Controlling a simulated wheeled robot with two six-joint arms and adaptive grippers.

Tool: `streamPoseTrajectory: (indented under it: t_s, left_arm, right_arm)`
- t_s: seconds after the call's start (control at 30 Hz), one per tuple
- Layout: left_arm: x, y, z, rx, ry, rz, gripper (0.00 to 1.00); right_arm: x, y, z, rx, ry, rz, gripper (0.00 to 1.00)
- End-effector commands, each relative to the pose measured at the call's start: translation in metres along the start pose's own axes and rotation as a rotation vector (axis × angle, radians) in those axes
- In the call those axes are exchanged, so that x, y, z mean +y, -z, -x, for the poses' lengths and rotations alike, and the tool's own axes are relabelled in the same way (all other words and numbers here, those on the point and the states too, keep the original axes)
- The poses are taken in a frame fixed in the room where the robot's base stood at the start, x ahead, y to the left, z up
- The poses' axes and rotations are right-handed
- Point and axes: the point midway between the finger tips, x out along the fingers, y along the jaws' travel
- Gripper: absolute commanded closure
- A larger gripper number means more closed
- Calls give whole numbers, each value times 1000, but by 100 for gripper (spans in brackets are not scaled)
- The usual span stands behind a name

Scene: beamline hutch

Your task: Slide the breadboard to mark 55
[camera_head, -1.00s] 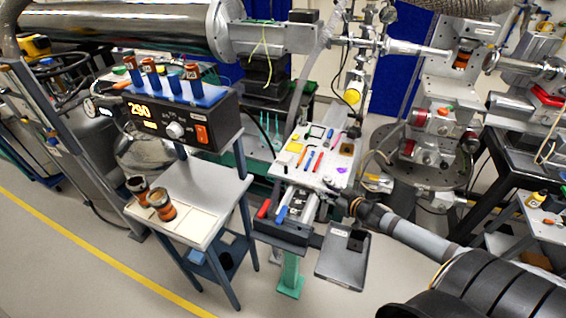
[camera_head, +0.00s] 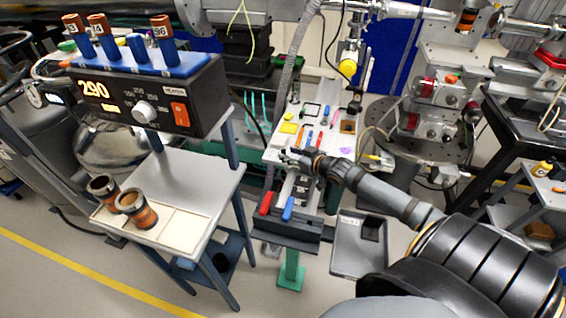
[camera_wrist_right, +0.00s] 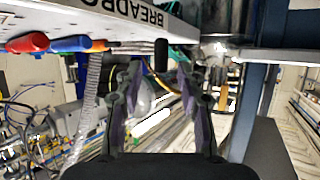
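The breadboard (camera_head: 275,148) is a pale plate carrying small tools and parts, behind my right gripper in the head view. Its front edge, lettered "BREADBO…", crosses the top of the right wrist view (camera_wrist_right: 110,12). A short dark peg (camera_wrist_right: 161,55) shows just below that edge. My right gripper (camera_head: 290,160) is at the board's near edge. In the wrist view its fingers (camera_wrist_right: 160,82) are apart, with the peg in line with the gap; no contact shows. A metal rail (camera_head: 296,190) runs toward me below the board. Mark 55 is not readable. My left gripper is out of view.
A red handle (camera_head: 266,204) and a blue handle (camera_head: 288,208) stand by the rail's near end. A dark grey tray (camera_head: 350,255) is to its right.

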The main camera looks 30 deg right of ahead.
Motion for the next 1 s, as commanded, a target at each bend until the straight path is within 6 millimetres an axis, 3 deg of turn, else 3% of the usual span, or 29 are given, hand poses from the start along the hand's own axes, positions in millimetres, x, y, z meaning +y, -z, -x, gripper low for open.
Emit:
streamPoseTrajectory:
  t_s: [0.03,0.2,0.4,0.57,0.87,1.0]
  left_arm:
    - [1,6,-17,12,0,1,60]
    - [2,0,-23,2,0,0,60]
    - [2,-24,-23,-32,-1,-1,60]
    - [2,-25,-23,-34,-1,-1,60]
    - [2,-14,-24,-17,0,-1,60]
    - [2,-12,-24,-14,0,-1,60]
  right_arm:
    - [0,-6,-13,7,0,-8,62]
    - [0,0,-33,3,1,-6,62]
    - [-2,1,-40,1,4,-2,62]
    - [-1,1,-40,0,4,0,62]
    - [-1,1,-40,0,3,0,98]
    - [-1,1,-40,0,3,0,100]
